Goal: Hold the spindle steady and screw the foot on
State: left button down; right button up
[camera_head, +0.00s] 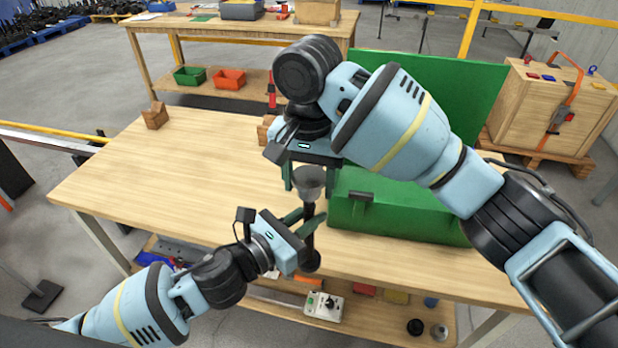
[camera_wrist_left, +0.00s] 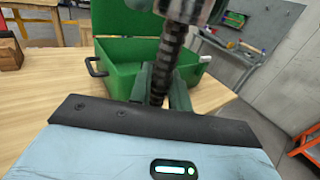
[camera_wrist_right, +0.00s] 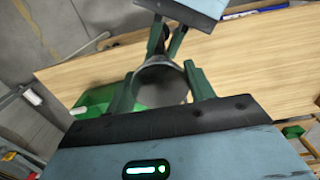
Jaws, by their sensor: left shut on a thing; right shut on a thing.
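The dark threaded spindle (camera_head: 309,226) stands upright near the table's front edge, with a round dark knob at its lower end. My left gripper (camera_head: 307,221) is shut on it from the left; its thread shows between the fingers in the left wrist view (camera_wrist_left: 168,62). The grey, cup-shaped foot (camera_head: 309,182) is at the spindle's top, wide side up. My right gripper (camera_head: 305,190) is shut around the foot from above. The foot's round rim shows between the fingers in the right wrist view (camera_wrist_right: 163,85). How far the threads engage is hidden.
A green case (camera_head: 400,212) with its lid (camera_head: 440,90) raised stands on the wooden table (camera_head: 190,180), close right of the grippers. A small wooden block (camera_head: 155,115) sits at the back left. The table's left side is clear. Loose items lie on the lower shelf.

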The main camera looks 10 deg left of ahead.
jog(key=m, duration=0.6)
jog(key=shift+w+m, duration=0.1)
jog(key=shift+m, duration=0.2)
jog(key=m, duration=0.6)
jog(key=shift+d, duration=0.1)
jog(key=o, duration=1.2)
jog(key=shift+c, duration=0.2)
notch_tip(320, 180, up, 12)
